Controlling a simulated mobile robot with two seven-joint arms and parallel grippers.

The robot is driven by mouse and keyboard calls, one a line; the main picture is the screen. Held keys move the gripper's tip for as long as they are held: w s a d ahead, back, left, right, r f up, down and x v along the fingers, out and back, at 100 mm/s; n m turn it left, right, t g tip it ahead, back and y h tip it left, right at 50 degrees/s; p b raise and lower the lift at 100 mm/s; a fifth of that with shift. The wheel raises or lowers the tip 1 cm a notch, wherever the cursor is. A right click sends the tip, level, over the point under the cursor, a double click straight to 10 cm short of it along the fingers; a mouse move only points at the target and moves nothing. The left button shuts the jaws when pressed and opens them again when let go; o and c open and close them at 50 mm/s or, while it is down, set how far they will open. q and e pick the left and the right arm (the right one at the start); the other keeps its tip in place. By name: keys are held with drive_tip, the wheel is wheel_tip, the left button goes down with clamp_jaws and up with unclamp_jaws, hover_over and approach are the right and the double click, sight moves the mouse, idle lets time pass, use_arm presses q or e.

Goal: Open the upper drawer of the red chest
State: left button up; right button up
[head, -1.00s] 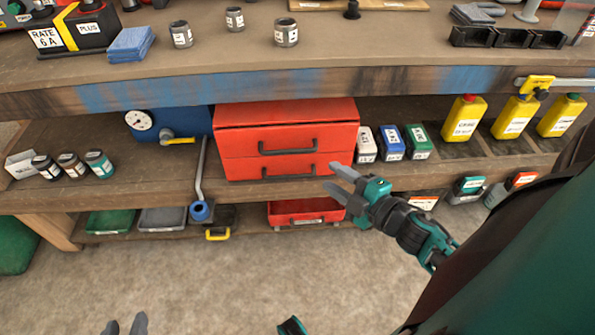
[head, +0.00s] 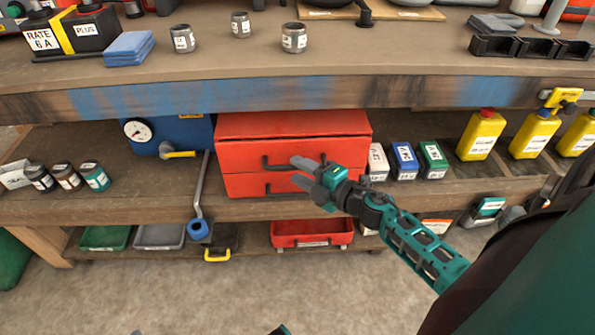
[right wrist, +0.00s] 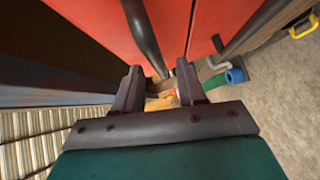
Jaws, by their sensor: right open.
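The red chest (head: 235,129) stands on the shelf under the bench, with two closed drawers. The upper drawer (head: 238,160) has a dark bar handle (head: 266,164), partly hidden behind my right gripper (head: 297,171). The lower drawer (head: 240,186) has a similar handle, also partly covered. My right gripper is open and empty, its fingers pointing left in front of the chest's right half. In the right wrist view the upper handle (right wrist: 143,38) runs down towards the gap between the open fingertips (right wrist: 158,70); contact is not clear. Only a grey tip of my left gripper (head: 137,332) shows at the bottom edge.
The bench top's edge (head: 300,96) overhangs above the chest. A blue box with a gauge (head: 190,130) and a grey lever (head: 200,190) stand left. Small boxes (head: 404,160) stand close right. A red bin (head: 290,240) sits below. The floor in front is clear.

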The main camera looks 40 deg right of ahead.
drive_tip(key=shift+w+a+f, duration=0.1)
drive_tip(key=shift+w+a, duration=0.05)
drive_tip(key=shift+w, duration=0.55)
drive_tip(key=shift+c, duration=0.3)
clamp_jaws()
